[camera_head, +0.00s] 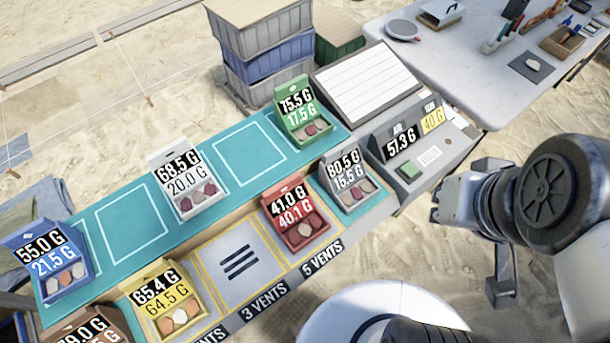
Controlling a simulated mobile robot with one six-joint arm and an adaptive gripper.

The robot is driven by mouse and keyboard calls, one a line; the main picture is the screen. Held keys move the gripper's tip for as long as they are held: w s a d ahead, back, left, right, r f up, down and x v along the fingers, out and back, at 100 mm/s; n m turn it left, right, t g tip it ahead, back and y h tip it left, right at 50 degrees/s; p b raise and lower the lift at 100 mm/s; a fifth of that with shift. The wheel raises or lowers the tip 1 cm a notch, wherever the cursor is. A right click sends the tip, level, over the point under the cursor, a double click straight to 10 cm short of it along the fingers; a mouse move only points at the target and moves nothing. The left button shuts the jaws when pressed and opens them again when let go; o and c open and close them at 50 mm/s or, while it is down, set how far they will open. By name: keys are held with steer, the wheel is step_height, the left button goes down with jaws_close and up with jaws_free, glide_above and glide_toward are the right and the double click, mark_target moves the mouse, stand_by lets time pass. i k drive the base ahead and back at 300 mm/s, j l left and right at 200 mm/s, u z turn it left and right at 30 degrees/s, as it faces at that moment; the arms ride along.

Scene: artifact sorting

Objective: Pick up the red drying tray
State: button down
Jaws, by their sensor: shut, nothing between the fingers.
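The red drying tray (297,244) stands on the front row of the bench, right of the middle. Its raised back label reads 41.0 G over 40.1 G, and several small pieces lie in its compartments. My gripper (438,206) is at the right, past the end of the bench and clear of the tray. It looks shut and empty, seen from the side with its tips pointing left. Nothing hides the red tray.
A grey tray (352,204) stands close at the red tray's right. A striped empty slot (240,262) is at its left. A yellow tray (166,334), white tray (187,210), green tray (306,137) and blue tray (65,289) stand nearby. A scale (425,155) is at the bench's right end.

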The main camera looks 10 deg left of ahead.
mark_target(288, 207)
steer(key=j+u, duration=0.1)
steer(key=u, duration=1.05)
